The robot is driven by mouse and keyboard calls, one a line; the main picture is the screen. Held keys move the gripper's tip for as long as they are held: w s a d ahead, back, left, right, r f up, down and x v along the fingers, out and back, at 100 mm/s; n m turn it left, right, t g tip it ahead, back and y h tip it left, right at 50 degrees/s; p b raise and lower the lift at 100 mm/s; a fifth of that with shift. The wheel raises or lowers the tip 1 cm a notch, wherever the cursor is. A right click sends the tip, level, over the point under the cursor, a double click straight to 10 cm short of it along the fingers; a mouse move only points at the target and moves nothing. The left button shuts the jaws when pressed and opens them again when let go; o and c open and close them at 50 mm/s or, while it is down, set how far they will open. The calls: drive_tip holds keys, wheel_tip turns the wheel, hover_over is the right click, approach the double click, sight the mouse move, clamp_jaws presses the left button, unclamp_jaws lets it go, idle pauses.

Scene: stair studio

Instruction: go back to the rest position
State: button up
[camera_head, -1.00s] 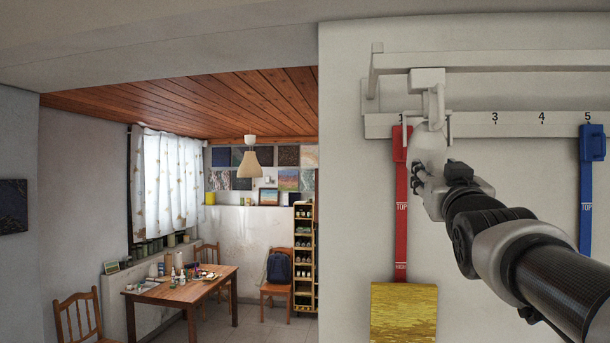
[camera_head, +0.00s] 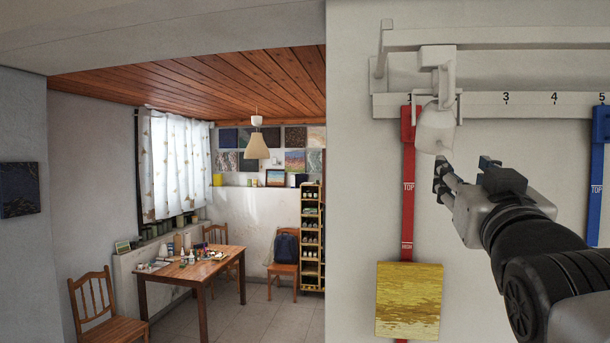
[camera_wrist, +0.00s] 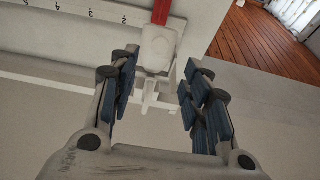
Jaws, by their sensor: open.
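My gripper (camera_head: 462,182) is in front of the wall at the right in the head view, below and right of a pale lamp-like fitting (camera_head: 436,130) on the rail. In the wrist view my gripper (camera_wrist: 158,105) has its two blue-padded fingers apart with nothing between them. The pale fitting (camera_wrist: 160,47) shows beyond the fingertips there, apart from them as far as I can tell.
A numbered white rail (camera_head: 480,104) runs along the wall under an upper bar (camera_head: 520,38). A red strap (camera_head: 408,220) hangs at 1 behind a yellow block (camera_head: 408,300). A blue strap (camera_head: 597,185) hangs at 5. A table (camera_head: 190,268) and chairs stand far left.

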drive_tip(key=shift+s+f, duration=0.1)
drive_tip(key=s+a+f+g+y+b, duration=0.15)
drive_tip(key=f+b, duration=0.25)
drive_tip(key=f, duration=0.8)
drive_tip(key=s+a+f+n+g+y+b, duration=0.1)
drive_tip(key=a+f+g+b, duration=0.3)
drive_tip(key=f, duration=0.8)
drive_tip(key=s+a+f+g+y+b, duration=0.15)
drive_tip(key=f+b, duration=0.35)
drive_tip(key=f, duration=0.7)
drive_tip(key=s+a+f+g+b, duration=0.2)
drive_tip(key=s+f, duration=0.3)
drive_tip(key=f, duration=0.5)
drive_tip(key=s+a+f+n+g+y+b, duration=0.1)
drive_tip(key=s+f+g+b, duration=0.3)
drive_tip(key=f, duration=0.6)
drive_tip(key=s+a+f+n+g+b, duration=0.1)
drive_tip(key=s+a+f+g+b, duration=0.2)
drive_tip(key=s+f+b, duration=0.2)
drive_tip(key=s+f, duration=0.3)
drive_tip(key=f, duration=0.2)
drive_tip(key=shift+s+f+y, duration=0.15)
drive_tip(key=shift+s+y, duration=0.1)
drive_tip(key=shift+y, duration=0.15)
